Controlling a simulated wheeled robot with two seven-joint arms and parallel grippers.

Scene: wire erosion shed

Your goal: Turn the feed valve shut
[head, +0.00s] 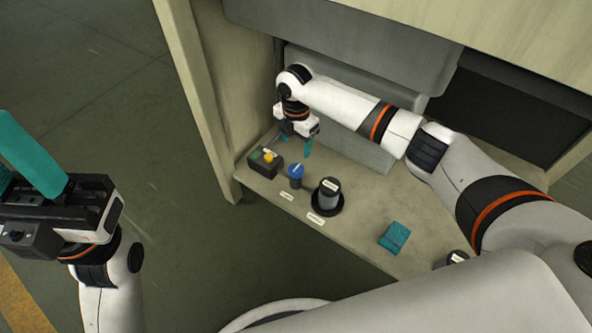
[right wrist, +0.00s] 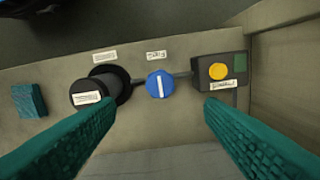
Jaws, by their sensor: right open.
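A blue round knob with a white bar, which looks like the feed valve (head: 296,171), stands on the beige shelf; its label is too small to read. In the right wrist view the blue knob (right wrist: 160,84) lies ahead of and between the fingertips, its white bar running up and down the picture. My right gripper (head: 294,148) is open and empty, its teal fingers pointing down above and behind the knob, apart from it. It also shows in the right wrist view (right wrist: 158,108). My left gripper (head: 28,160) is at the left edge, away from the shelf, partly cut off.
A dark box with a yellow button (head: 264,161) stands left of the knob, and a black round knob (head: 328,196) to its right. A teal block (head: 395,237) lies farther right on the shelf (head: 361,212). A beige side panel (head: 203,90) borders the shelf at left.

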